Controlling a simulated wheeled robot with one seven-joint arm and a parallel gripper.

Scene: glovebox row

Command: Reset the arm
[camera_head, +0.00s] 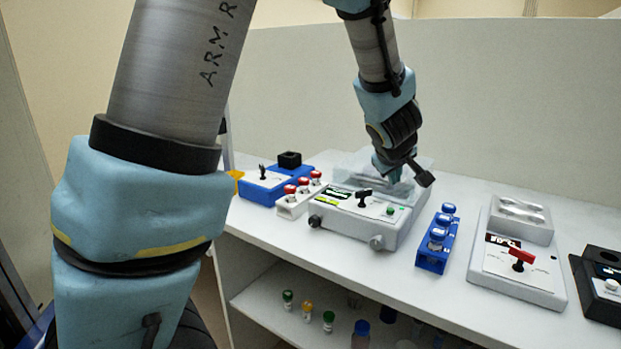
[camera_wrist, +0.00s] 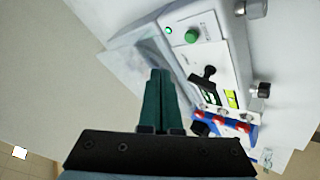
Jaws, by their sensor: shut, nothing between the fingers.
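My arm reaches in from above over the bench in the head view. My gripper (camera_head: 393,174) points down over the back of a grey device with a clear cover behind its panel. In the wrist view my gripper (camera_wrist: 160,75) shows as two dark green fingers pressed together, with nothing between them. The grey device (camera_head: 352,225) has a black lever, a green button and a small display on its panel. It also shows in the wrist view (camera_wrist: 235,60), to the right of the fingers. The head view does not show clearly whether the fingertips touch the clear cover.
A rack of red-capped vials (camera_head: 296,199) and a blue device (camera_head: 267,188) stand left of the grey device. A blue vial rack (camera_head: 431,262) and a device with a red lever (camera_head: 516,283) stand right. Vials and bottles sit on the lower shelf (camera_head: 265,293).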

